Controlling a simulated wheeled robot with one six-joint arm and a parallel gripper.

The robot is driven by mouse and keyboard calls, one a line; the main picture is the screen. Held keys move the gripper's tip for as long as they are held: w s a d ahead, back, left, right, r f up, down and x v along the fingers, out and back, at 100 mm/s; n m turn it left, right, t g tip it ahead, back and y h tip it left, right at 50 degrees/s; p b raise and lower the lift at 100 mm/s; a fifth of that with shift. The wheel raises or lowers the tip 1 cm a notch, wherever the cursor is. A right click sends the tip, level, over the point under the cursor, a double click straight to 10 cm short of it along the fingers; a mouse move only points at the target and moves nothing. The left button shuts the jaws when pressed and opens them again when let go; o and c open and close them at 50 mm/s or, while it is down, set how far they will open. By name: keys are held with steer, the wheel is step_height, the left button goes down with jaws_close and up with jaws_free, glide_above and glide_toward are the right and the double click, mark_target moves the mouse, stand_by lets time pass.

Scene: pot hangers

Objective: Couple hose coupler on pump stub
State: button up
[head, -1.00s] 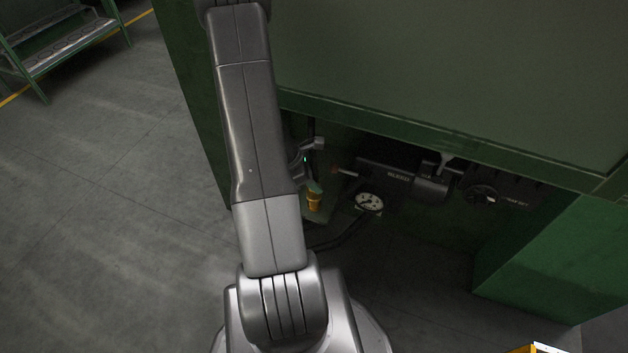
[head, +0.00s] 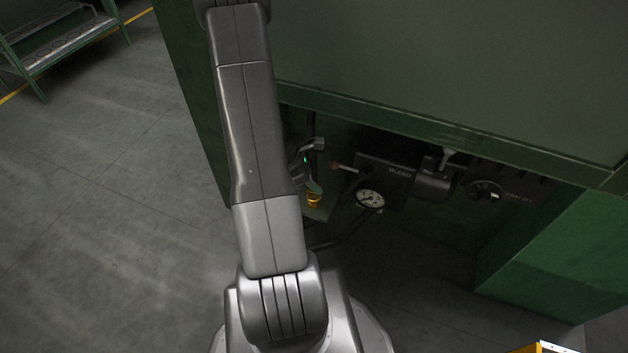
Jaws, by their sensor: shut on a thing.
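My gripper (head: 312,180) is under the green cabinet's lower edge, partly hidden behind my own arm. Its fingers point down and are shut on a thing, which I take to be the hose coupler. A small brass-yellow piece (head: 314,200) shows just below the fingertips; I cannot tell whether it is the coupler or the pump stub, nor whether the two touch. The dark pump unit (head: 388,174), with a pale lettered label, is to the right of the gripper. The pump stub cannot be made out clearly.
A round white gauge (head: 370,200) stands close right of the gripper. A dark hose (head: 345,236) runs below. The green cabinet (head: 450,80) overhangs, and a green side panel (head: 555,245) closes the right.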

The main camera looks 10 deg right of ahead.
steer(key=shift+f+b, duration=1.25)
steer(key=o, duration=1.1)
steer(key=shift+r, duration=0.1)
steer(key=shift+o, duration=0.2)
steer(key=p+v, duration=0.6)
steer(key=v, duration=0.7)
steer(key=shift+a+r, duration=0.25)
steer(key=shift+r, duration=0.05)
steer(key=b+x, duration=0.6)
steer(key=x, duration=0.8)
steer(key=shift+r+p, duration=0.35)
steer(key=shift+r, duration=0.05)
